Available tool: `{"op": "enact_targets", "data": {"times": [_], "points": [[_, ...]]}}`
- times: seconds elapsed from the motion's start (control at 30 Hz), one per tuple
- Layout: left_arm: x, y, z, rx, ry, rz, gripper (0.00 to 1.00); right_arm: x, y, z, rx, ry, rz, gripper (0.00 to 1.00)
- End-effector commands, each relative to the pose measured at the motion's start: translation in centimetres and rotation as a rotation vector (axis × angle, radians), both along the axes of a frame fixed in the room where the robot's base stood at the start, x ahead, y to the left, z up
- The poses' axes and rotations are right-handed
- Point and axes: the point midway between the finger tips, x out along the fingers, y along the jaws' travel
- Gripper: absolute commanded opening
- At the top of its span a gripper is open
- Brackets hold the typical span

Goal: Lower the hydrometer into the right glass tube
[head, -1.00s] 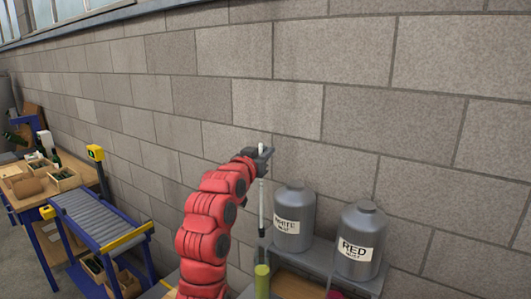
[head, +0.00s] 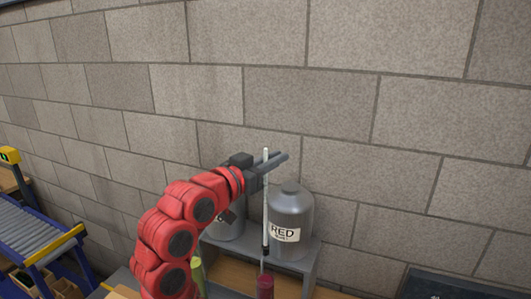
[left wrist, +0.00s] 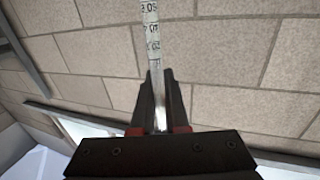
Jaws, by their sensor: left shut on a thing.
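My left gripper (head: 270,164) is shut on the hydrometer (head: 266,215), a slim pale rod with a dark lower end, hanging about upright. In the left wrist view the hydrometer (left wrist: 151,35) shows a printed scale and stands between the fingers (left wrist: 159,90). The right glass tube (head: 265,287), with dark red liquid, is at the bottom edge, below the hydrometer's lower end. The left tube (head: 197,275), with yellow-green liquid, is partly behind my arm. The tubes' rims are hard to make out. My right gripper is out of view.
A grey jug labelled RED (head: 290,215) stands on a grey shelf (head: 305,267) behind the hydrometer. Another grey jug (head: 226,228) is partly hidden by my arm. A roller conveyor (head: 30,230) is at the left. A block wall (head: 300,100) closes the back.

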Motion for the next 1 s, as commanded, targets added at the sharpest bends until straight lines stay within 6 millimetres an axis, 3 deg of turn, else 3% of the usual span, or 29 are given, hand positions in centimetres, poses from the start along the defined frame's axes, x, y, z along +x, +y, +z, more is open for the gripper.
{"op": "enact_targets", "data": {"times": [0.7,1.0], "points": [[0.1,0.1,-3.7,-0.002,0.001,0.002,0.0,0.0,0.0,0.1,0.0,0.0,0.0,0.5],[0.1,0.1,-3.9,-0.001,0.001,0.002,0.0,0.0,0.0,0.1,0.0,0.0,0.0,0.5]]}}
